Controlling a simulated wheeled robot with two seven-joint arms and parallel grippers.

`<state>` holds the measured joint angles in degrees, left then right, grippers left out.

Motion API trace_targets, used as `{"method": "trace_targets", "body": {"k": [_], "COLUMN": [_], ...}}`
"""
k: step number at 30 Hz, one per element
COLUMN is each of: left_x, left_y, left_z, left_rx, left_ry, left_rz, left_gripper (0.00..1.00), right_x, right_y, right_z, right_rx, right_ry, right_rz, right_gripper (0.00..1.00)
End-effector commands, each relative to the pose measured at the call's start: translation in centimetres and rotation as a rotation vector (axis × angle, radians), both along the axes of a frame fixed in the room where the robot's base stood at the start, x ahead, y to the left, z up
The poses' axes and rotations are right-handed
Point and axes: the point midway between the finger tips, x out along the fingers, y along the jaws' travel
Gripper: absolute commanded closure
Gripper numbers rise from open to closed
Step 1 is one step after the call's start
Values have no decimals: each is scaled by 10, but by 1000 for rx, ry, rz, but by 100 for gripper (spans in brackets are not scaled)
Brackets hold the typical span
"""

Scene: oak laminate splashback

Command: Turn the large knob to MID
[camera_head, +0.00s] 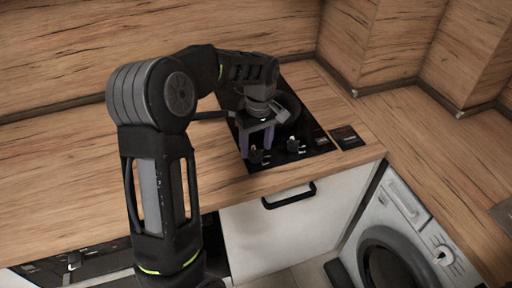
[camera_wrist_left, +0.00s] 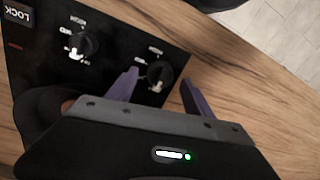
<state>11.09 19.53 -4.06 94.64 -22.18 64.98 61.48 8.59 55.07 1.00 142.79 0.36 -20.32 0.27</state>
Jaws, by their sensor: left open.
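Two dark knobs with pale pointers sit on the black hob panel (camera_head: 312,133). One knob (camera_wrist_left: 158,73) is between the purple fingers of my left gripper (camera_wrist_left: 160,78) in the left wrist view, with a gap on both sides. The other knob (camera_wrist_left: 80,46) is to its left, clear of the fingers. I cannot tell for certain which knob is larger, and the labels around them are too small to read. In the head view, the left gripper (camera_head: 257,151) is open, pointing down over the front-left knob (camera_head: 259,157). My right gripper is not in view.
A LOCK plate (camera_wrist_left: 18,13) is at the panel's corner. A round dark burner (camera_head: 289,106) lies behind the gripper. Wooden worktop (camera_head: 360,110) surrounds the panel. A drawer handle (camera_head: 289,195) and a washing machine (camera_head: 395,235) are below the worktop.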

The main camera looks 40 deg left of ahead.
Motion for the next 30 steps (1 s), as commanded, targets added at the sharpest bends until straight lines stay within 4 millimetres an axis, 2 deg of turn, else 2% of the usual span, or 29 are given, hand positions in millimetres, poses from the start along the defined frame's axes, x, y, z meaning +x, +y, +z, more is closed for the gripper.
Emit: {"method": "trace_targets", "body": {"k": [5,13,30], "left_x": [-1,-1,-1], "left_y": [0,0,0], "left_z": [-15,-17,-17], "left_rx": [0,0,0], "left_ry": [0,0,0], "left_rz": [-1,-1,-1], "left_gripper": [40,40,86], "right_x": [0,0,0], "right_y": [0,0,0], "right_z": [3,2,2], "right_rx": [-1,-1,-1], "right_ry": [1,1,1], "right_rz": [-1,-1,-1], "right_gripper": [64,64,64]}}
